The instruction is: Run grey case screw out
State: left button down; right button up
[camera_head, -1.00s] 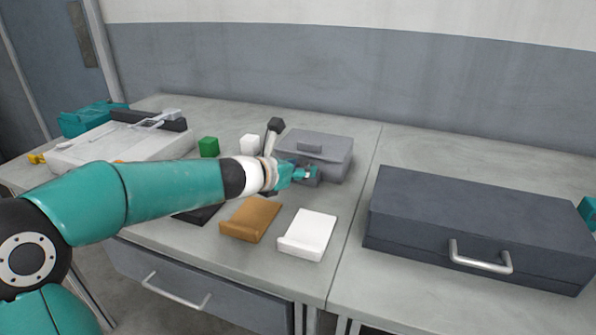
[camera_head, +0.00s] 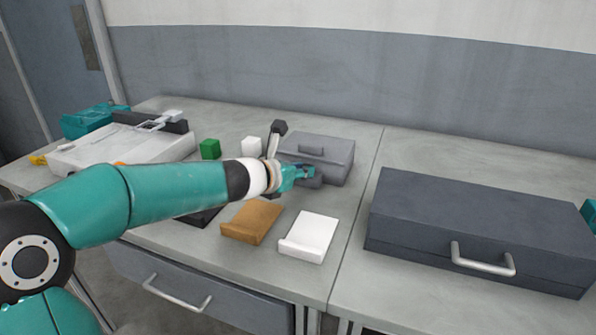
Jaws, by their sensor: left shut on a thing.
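The grey case (camera_head: 335,155) stands on the bench behind my left gripper, with a raised grip on its lid. My left gripper (camera_head: 308,176) is at the front left of the case, its fingers low against the front side. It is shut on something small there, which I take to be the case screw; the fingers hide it.
A brown block (camera_head: 251,222) and a white block (camera_head: 308,237) lie in front of the arm. A green cube (camera_head: 210,149) and a white cube (camera_head: 251,146) stand behind it. A large dark case (camera_head: 475,220) fills the right bench.

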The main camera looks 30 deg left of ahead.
pick_arm(q)
jog(key=shift+d+f+n+y+b, duration=0.2)
jog(key=shift+n+y+b, duration=0.15)
jog(key=shift+b, duration=0.35)
jog(key=n+y+b, duration=0.1)
jog(key=b, duration=0.1)
jog(key=n+y+b, duration=0.1)
jog(key=y+b, duration=0.1)
jog(key=shift+w+d+n+g, duration=0.15)
jog(key=shift+d+n+g, duration=0.15)
jog(key=shift+d+n, duration=0.05)
jog(key=shift+w+d+r+n+g+y+b, duration=0.1)
jog(key=shift+n+g+y+b, duration=0.15)
jog(key=shift+n+y, duration=0.2)
jog(key=shift+d+n+g+y+b, duration=0.15)
jog(key=shift+n+y+b, duration=0.15)
jog(key=shift+y, duration=0.2)
jog(key=shift+r+n+g+y, duration=0.15)
jog(key=shift+n+g+y, duration=0.35)
jog(key=shift+n+y, duration=0.35)
jog(key=shift+w+d+n+g+y+p, duration=0.1)
jog(key=shift+n+g+y+p, duration=0.4)
jog(key=shift+n+y+p, duration=0.3)
jog(key=shift+n+g+y+p, duration=0.25)
jog(key=shift+n+g+p, duration=0.1)
jog(key=shift+n+g, duration=0.05)
jog(key=c, duration=1)
grip_release()
jog(key=shift+c, duration=0.2)
